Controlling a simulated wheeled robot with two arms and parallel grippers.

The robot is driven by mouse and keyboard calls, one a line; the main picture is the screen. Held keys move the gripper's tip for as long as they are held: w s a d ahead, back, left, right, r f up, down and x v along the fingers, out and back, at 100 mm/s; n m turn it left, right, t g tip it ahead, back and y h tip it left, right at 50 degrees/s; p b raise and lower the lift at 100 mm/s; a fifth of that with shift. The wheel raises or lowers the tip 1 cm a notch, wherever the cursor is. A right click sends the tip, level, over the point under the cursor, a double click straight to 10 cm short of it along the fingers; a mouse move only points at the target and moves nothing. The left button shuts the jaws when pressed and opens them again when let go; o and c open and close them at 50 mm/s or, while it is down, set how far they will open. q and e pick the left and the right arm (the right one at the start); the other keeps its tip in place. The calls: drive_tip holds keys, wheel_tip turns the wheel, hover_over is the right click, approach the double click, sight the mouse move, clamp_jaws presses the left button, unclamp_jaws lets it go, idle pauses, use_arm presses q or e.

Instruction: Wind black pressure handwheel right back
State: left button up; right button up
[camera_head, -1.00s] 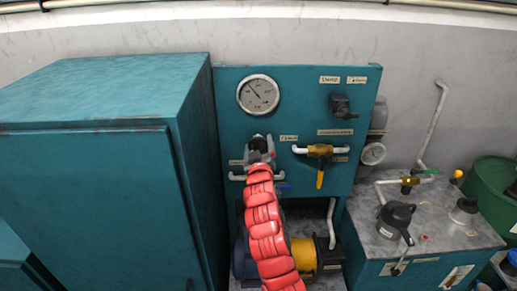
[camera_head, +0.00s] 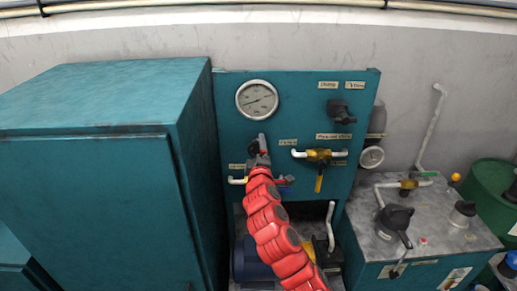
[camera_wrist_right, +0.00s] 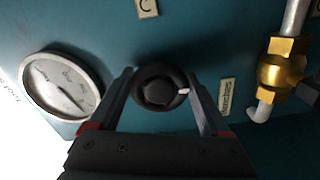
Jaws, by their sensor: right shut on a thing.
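The black pressure handwheel (camera_wrist_right: 160,87) is a round knob with a small white mark at its right side, on the teal panel (camera_head: 230,90). In the right wrist view it sits between the two fingers of my right gripper (camera_wrist_right: 162,98), which is shut on it. In the head view my right gripper (camera_head: 258,150) is at the panel below the gauge and largely hides the handwheel. The round white pressure gauge (camera_head: 257,99) is above it; it also shows at the left of the right wrist view (camera_wrist_right: 62,85). My left gripper is not in view.
A brass valve with a yellow lever (camera_head: 319,156) is just right of the gripper. A black knob (camera_head: 340,111) is at the panel's upper right. A large teal cabinet (camera_head: 90,190) stands close on the left. A lower unit with black handles (camera_head: 396,217) is at right.

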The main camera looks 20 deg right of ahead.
drive_tip(key=shift+n, duration=0.5)
drive_tip(key=o, duration=1.2)
drive_tip(key=shift+s, duration=0.1)
drive_tip(key=p+v, duration=0.2)
drive_tip(key=v, duration=1.5)
drive_tip(key=shift+p, duration=0.35)
